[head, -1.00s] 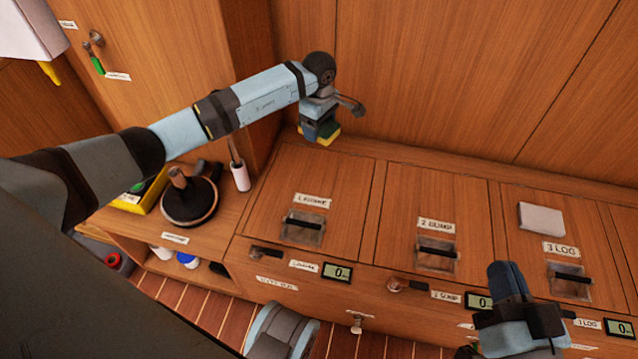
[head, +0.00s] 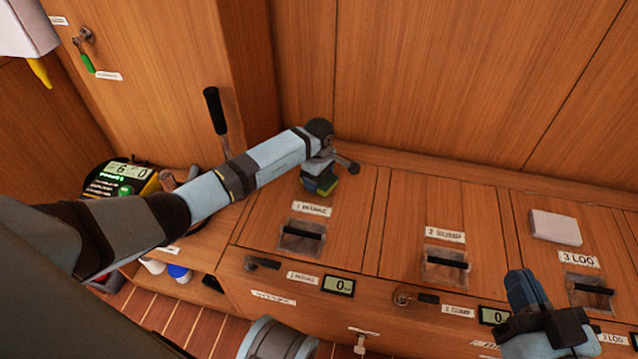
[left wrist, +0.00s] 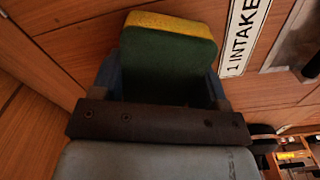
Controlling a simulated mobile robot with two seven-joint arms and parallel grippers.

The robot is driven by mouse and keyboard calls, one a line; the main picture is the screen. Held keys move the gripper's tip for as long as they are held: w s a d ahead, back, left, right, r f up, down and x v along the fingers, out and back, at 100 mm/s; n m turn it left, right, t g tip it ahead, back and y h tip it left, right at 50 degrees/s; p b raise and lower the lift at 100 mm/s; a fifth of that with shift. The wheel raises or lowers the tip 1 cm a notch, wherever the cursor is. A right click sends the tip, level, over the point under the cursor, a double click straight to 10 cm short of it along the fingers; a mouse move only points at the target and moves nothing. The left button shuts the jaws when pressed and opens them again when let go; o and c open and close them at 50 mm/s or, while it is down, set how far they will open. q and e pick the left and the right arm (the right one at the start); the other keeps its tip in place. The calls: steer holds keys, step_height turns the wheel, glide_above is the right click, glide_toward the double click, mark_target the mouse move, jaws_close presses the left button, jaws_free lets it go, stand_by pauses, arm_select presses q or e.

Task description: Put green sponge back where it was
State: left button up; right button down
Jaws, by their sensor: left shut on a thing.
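The green sponge (left wrist: 165,62) has a yellow layer along one side. My left gripper (left wrist: 160,88) is shut on it, with a blue finger on either side. In the head view the sponge (head: 326,187) hangs from my left gripper (head: 318,177) over the back part of the lid labelled 1 INTAKE (head: 345,210). I cannot tell whether the sponge touches the lid. My right gripper (head: 526,290) is at the lower right, in front of the lid labelled 3 LOG; its fingers look close together, but their gap is not clear.
A white block (head: 555,228) lies on the 3 LOG lid. The 2 SUMP lid (head: 425,205) is bare apart from its label and latch. A yellow-and-black meter (head: 122,180) and a black upright handle (head: 215,110) stand left. A wood wall (head: 420,80) rises behind.

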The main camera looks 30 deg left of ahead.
arm_select(q)
steer(key=shift+f, duration=0.65)
steer(key=shift+r, duration=0.1)
steer(key=o, duration=0.9)
steer(key=shift+f, duration=0.2)
arm_select(e)
steer(key=shift+w+d+r+n+y, duration=0.15)
steer(key=shift+w+r+n+y, duration=0.1)
steer(key=shift+n+y, duration=0.05)
